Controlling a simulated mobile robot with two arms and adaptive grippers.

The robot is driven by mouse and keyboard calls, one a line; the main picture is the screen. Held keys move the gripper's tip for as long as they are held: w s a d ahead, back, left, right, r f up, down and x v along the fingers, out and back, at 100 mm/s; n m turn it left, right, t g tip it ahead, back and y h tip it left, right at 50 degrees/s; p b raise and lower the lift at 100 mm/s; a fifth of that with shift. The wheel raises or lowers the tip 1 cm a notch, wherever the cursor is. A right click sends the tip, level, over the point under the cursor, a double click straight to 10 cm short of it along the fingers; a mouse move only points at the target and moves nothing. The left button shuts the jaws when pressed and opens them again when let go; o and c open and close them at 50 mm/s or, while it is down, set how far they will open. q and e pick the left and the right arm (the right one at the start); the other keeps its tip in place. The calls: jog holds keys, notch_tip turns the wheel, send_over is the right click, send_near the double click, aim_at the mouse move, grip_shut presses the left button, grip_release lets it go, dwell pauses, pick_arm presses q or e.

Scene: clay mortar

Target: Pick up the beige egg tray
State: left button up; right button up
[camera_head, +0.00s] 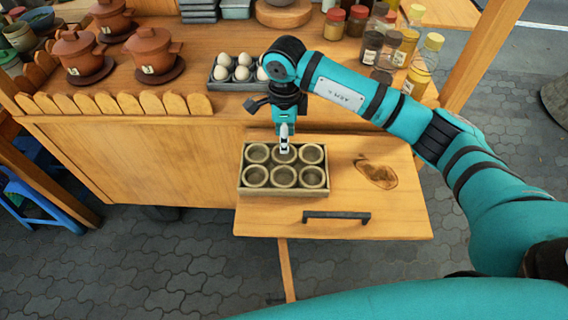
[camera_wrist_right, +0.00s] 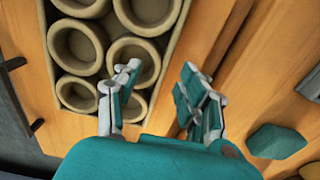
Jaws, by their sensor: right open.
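The beige egg tray (camera_head: 242,183) lies on the wooden side shelf, with several round empty cups in two rows. It also shows in the right wrist view (camera_wrist_right: 176,48), partly cut off by the top edge. My right gripper (camera_head: 285,150) is above the tray's far edge in the head view. In the right wrist view my right gripper (camera_wrist_right: 158,80) is open and empty, one finger over a cup and the other outside the tray's rim. Whether it touches the tray cannot be told. My left gripper is not in view.
A dark tray with white eggs (camera_head: 226,86) sits on the counter behind. Clay pots (camera_head: 153,50) stand at the back left, and spice jars and bottles (camera_head: 385,48) at the back right. The shelf has a black handle (camera_head: 336,216) and bare wood to the tray's right.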

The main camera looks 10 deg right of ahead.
jog(key=shift+f, duration=0.7)
grip_shut()
